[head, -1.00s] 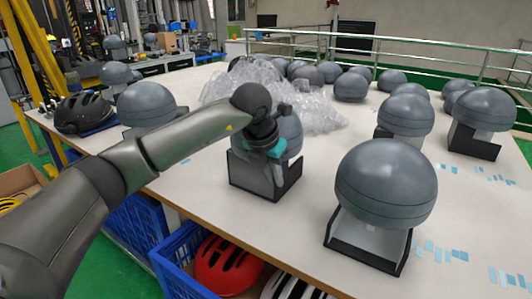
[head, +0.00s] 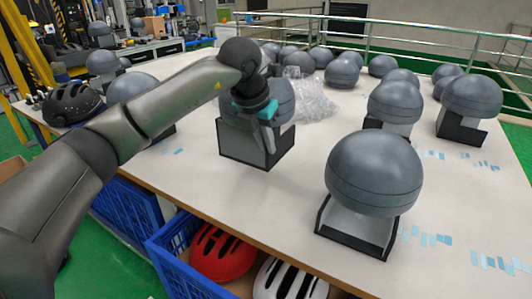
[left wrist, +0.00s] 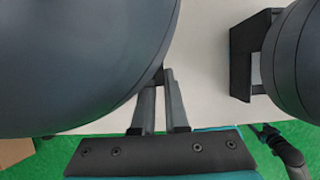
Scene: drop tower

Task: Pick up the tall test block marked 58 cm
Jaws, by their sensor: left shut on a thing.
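The test block (head: 238,138), a grey dome on a pale stem with a dark angular base, is near the middle of the head view. My left gripper (head: 268,112) is at its near right side, shut on it. The block appears raised a little off the table and roughly upright. In the left wrist view its large dome (left wrist: 70,60) fills the upper left, beside the closed fingers (left wrist: 160,100). No 58 cm mark is readable, and the exact grip contact is hard to see. My right gripper is not in view.
Another domed block (head: 375,172) stands close on the right; it also shows in the left wrist view (left wrist: 300,60). More domes and a clear plastic heap (head: 308,100) lie behind. A black helmet (head: 72,104) is at left. Blue crates (head: 165,245) sit below the table edge (head: 215,212).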

